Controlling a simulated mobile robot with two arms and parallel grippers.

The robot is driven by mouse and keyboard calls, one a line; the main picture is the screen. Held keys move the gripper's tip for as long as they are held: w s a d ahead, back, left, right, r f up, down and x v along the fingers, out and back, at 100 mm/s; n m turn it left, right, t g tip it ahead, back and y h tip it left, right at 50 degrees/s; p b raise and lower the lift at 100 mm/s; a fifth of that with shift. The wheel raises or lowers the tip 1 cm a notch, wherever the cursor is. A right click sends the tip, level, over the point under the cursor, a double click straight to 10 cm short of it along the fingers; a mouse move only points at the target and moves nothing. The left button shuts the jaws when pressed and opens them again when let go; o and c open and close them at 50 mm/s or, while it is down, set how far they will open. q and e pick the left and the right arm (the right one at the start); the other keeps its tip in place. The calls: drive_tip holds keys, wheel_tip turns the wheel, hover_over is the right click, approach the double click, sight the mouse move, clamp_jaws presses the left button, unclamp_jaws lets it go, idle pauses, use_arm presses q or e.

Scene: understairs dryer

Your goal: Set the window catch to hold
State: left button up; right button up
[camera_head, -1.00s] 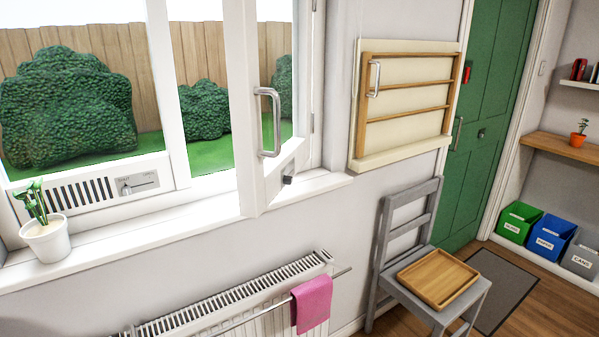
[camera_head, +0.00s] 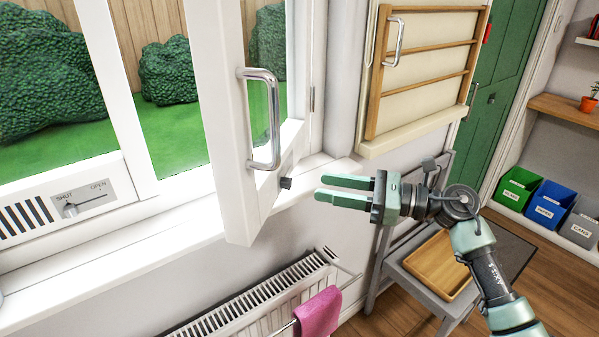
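The white window sash (camera_head: 225,130) stands swung open into the room, with a metal pull handle (camera_head: 276,120) on it. A small dark knob (camera_head: 286,183), which looks like the catch, sits low on the sash near the sill; its setting is too small to read. My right gripper (camera_head: 320,188) is open and empty, its two green fingers pointing left towards the knob. In the picture the fingertips are a little right of the knob, with a gap between; the depth between them is hard to tell. My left gripper is not in view.
A vent slider (camera_head: 72,209) marked SHUT and OPEN is on the lower left frame. A radiator (camera_head: 250,300) with a pink cloth (camera_head: 318,312) is below the sill. A wall-mounted drying rack (camera_head: 425,75) and a grey chair with a wooden tray (camera_head: 440,265) are at right.

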sight(291, 181)
drive_tip(key=p+x, duration=0.1)
drive_tip(key=x, duration=0.5)
drive_tip(key=shift+s+a+r+p, duration=0.1)
drive_tip(key=shift+a+p, duration=0.05)
drive_tip(key=shift+p, duration=0.25)
drive_tip(key=shift+a, duration=0.25)
drive_tip(key=c, duration=0.9)
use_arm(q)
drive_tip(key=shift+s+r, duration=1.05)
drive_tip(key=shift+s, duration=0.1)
use_arm(e)
clamp_jaws()
